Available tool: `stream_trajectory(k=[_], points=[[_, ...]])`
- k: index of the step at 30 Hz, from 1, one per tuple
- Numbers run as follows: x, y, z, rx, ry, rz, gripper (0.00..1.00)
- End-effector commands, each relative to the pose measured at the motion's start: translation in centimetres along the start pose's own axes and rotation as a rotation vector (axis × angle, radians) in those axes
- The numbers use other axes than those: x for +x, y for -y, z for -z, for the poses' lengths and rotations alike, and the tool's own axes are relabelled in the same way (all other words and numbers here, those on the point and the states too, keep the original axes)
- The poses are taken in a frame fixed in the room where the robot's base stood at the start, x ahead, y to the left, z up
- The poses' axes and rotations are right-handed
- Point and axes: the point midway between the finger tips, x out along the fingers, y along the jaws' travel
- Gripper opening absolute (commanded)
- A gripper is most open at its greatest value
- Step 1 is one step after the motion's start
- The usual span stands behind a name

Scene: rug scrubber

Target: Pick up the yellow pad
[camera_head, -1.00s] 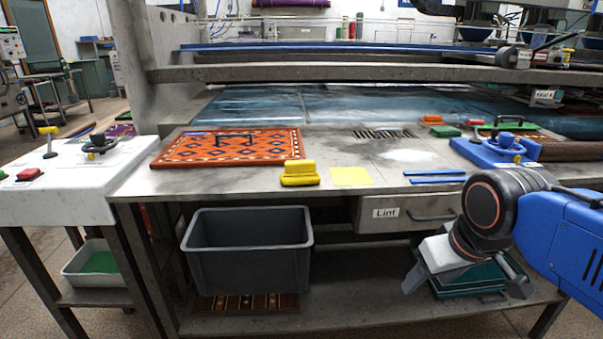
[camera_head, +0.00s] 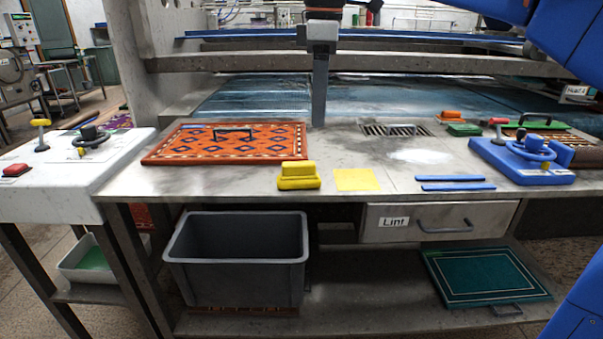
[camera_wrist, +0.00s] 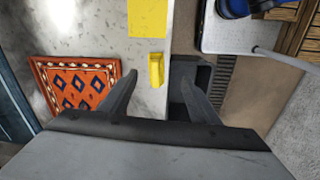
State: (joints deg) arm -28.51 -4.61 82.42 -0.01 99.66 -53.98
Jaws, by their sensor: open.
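A yellow block with a raised top grip (camera_head: 299,178) stands near the front edge of the grey steel table. A flat yellow square (camera_head: 356,180) lies just right of it. The block also shows in the wrist view (camera_wrist: 156,71), between the fingers in the picture, with the square (camera_wrist: 147,17) above it. My gripper (camera_head: 318,122) points down behind the block, higher up in the head picture; one finger shows there. In the wrist view my gripper (camera_wrist: 158,78) has both fingers wide apart and nothing between them. It is apart from the block, above the table.
A patterned orange rug board (camera_head: 225,143) with a handle lies left. Two blue strips (camera_head: 455,183) and a blue tool (camera_head: 520,160) lie right. A grate (camera_head: 395,130) is behind. A grey bin (camera_head: 237,285) stands below, beside the Lint drawer (camera_head: 440,222).

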Motion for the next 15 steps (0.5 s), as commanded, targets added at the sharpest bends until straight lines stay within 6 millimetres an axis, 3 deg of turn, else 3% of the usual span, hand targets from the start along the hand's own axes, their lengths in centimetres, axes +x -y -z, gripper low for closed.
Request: stream_trajectory(k=[3,8,11,15], points=[[-1.1,-0.5,2.6,-0.100,0.013,0.021,0.56],[-1.8,-0.6,4.0,-0.168,0.022,0.037,0.56],[-1.3,-0.5,4.2,-0.176,0.024,0.040,0.56],[0.8,-0.4,4.0,-0.175,0.024,0.040,0.56]])
